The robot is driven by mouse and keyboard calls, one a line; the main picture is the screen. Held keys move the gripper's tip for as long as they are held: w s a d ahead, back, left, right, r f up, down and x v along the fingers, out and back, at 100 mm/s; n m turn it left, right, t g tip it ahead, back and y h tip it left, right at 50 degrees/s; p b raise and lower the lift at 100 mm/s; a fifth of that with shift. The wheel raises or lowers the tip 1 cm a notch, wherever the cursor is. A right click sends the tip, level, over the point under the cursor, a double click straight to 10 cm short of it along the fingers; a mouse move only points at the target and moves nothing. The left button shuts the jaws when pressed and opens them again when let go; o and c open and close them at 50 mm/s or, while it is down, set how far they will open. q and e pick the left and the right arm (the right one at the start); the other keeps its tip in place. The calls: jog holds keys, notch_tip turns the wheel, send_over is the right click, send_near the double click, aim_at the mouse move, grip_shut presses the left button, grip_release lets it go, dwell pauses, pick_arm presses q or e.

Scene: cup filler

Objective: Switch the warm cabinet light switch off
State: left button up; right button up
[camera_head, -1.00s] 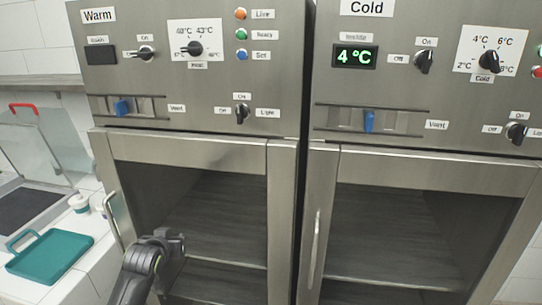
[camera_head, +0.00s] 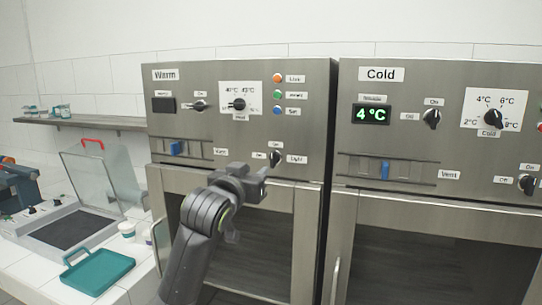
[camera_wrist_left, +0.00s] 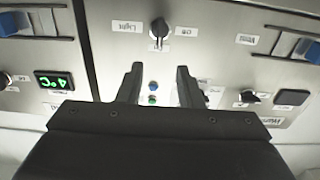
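The warm cabinet light switch (camera_head: 275,158) is a black knob on the left panel, between an Off label on its left and a Light label on its right. It also shows in the wrist view (camera_wrist_left: 159,29), upside down, with its pointer toward the On label. My left gripper (camera_head: 254,180) is raised in front of the warm cabinet (camera_head: 308,110), just below and left of the switch in the head view. In the wrist view my left gripper (camera_wrist_left: 160,72) has its fingers apart with nothing between them, and the switch lies beyond the tips. My right gripper is out of view.
The warm heat dial (camera_head: 238,104), indicator lights (camera_head: 277,94) and blue vent slider (camera_head: 175,148) are nearby on the same panel. The cold cabinet (camera_head: 400,145) stands to the right. A teal tray (camera_head: 99,272) and white cup (camera_head: 127,230) are on the left counter.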

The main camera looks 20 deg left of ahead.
aim_at(272, 156)
pick_arm(q)
jog(key=w+p, duration=0.1)
jog(key=w, duration=0.2)
jog(key=w+p, duration=0.1)
jog(key=w, duration=0.3)
jog(key=w+p, duration=0.1)
jog(key=w, duration=0.2)
jog(key=shift+w+d+r, duration=0.1)
jog(key=shift+w+d, duration=0.15)
jog(key=shift+w, duration=0.1)
jog(key=shift+w+p, duration=0.35)
jog(key=shift+w, duration=0.25)
grip_shut()
